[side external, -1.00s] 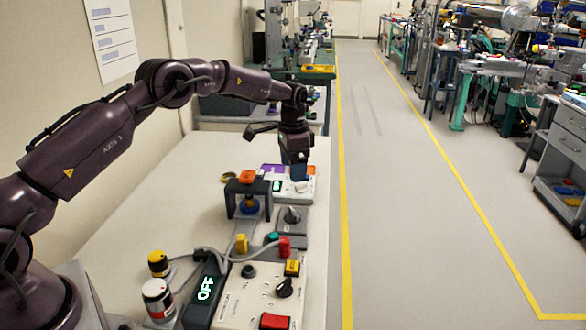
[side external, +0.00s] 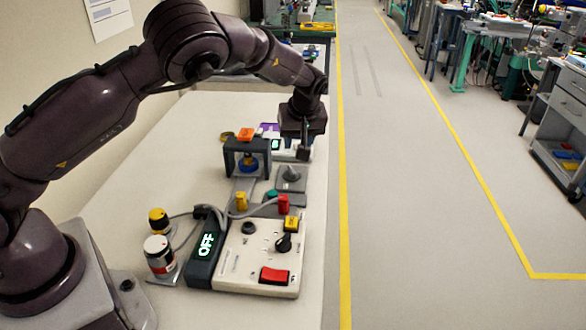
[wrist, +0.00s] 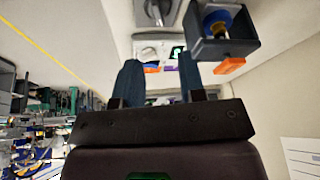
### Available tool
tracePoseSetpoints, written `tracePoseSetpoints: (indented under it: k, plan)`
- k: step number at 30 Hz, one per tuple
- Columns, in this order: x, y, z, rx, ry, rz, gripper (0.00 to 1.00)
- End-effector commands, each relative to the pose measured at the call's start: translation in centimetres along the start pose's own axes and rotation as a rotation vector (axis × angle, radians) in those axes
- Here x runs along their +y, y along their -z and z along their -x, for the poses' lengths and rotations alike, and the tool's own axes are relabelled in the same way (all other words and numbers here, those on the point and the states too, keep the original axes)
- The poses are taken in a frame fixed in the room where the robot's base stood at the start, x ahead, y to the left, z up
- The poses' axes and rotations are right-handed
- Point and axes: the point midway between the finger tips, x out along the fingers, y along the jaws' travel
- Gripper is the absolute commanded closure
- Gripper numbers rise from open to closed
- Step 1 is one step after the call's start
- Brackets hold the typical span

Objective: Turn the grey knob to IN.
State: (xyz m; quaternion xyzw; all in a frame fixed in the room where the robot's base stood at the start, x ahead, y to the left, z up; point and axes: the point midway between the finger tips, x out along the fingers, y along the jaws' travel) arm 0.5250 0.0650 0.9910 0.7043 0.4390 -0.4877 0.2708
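The grey knob (side external: 291,173) sits on a small grey plate (side external: 291,186) on the bench, between the front panel and the white box. In the wrist view the knob (wrist: 156,11) is near the top edge, partly cut off. Its markings are too small to read. My gripper (side external: 303,153) hangs fingers down just beyond and above the knob in the side view, apart from it. In the wrist view its two dark blue fingers (wrist: 160,61) stand apart with nothing between them.
A dark frame with an orange top (side external: 245,134) stands left of the knob. A white box (side external: 283,152) lies behind. The bench's left side is mostly clear.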

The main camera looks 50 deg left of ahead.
Motion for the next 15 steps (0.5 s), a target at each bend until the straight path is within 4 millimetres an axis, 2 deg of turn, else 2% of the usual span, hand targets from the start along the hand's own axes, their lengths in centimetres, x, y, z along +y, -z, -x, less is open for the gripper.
tracePoseSetpoints:
  k: [3,8,15]
  plan:
    - [0.2,0.0,-0.1,0.004,-0.012,0.086,0.63]
    - [0.2,0.1,-1.4,0.003,-0.008,0.104,0.63]
    - [0.2,0.1,-6.2,0.004,-0.007,0.100,0.63]
